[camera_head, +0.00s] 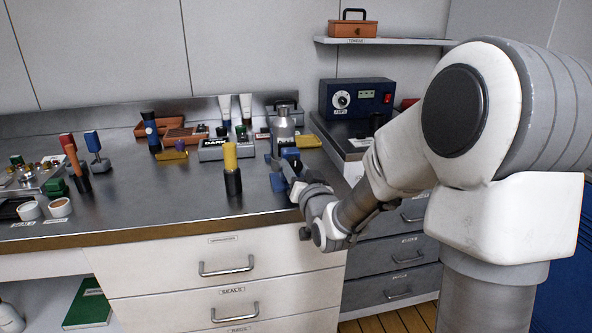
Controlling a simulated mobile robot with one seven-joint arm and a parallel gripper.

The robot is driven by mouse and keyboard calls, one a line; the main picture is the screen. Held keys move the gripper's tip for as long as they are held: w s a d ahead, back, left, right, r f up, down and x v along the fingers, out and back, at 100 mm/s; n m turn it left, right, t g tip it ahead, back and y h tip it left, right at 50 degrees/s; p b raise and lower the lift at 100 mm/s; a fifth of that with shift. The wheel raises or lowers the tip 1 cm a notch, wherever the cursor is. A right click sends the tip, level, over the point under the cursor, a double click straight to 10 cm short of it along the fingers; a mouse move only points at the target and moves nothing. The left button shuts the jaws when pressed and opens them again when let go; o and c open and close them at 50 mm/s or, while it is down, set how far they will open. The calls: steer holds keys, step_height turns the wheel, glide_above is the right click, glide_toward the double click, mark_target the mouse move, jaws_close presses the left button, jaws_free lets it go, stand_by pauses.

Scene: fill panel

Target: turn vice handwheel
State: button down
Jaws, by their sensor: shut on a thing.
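A small blue vice (277,182) stands at the front edge of the steel bench, right of centre. My gripper (293,178) reaches in from the right, low over the bench edge, and meets the vice. It is shut on the vice handwheel, which my gripper and wrist mostly hide. The fingertips are small and partly covered, so the exact grip and the wheel's angle cannot be told.
A yellow-topped black cylinder (231,168) stands upright left of the vice. A blue control box (357,98) stands at the back right. Drawers with handles (227,266) lie below the bench edge. The bench middle left (150,200) is clear.

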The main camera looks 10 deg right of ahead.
steer(key=m+b, duration=0.1)
steer(key=m, duration=0.3)
steer(key=shift+f+b, duration=0.1)
steer(key=shift+b, duration=0.2)
steer(key=m+b, duration=0.1)
steer(key=m, duration=0.2)
steer(key=shift+m+t, duration=0.3)
steer(key=shift+m, duration=0.1)
steer(key=m+b, duration=0.1)
steer(key=m, duration=0.2)
steer(key=shift+m+h, duration=0.3)
steer(key=shift+m, duration=0.1)
steer(key=shift+m+b, duration=0.3)
steer(key=shift+m, duration=1.8)
steer(key=shift+c, duration=2.1)
jaws_free()
steer(key=shift+s, duration=0.1)
